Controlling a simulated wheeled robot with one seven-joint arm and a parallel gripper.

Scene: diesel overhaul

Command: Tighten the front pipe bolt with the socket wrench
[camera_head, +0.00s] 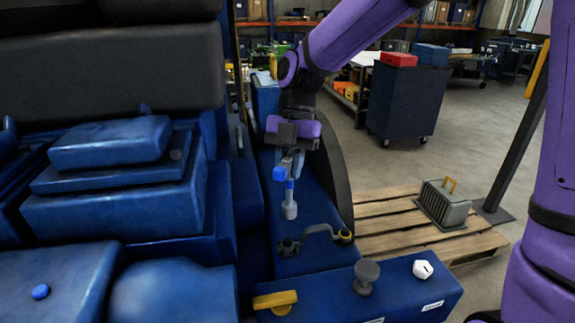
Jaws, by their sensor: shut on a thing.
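My gripper (289,160) points down above the blue engine ledge and is shut on the socket wrench (289,208). The wrench has a blue part near the fingers and a grey socket hanging below. A small curved grey pipe (321,229) lies lower on the ledge, with a dark fitting (287,247) at its left end and a yellowish fitting (346,236) at its right end. The socket hangs above and beyond the left fitting in the picture and looks apart from it. I cannot tell which fitting is the front bolt.
Blue engine covers (110,200) fill the left. A yellow handle (275,301), a grey knob (366,276) and a white cap (422,269) stand on the near blue block. A wooden pallet (385,222) with a grey crate (443,204) lies right. A cart (405,98) stands behind.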

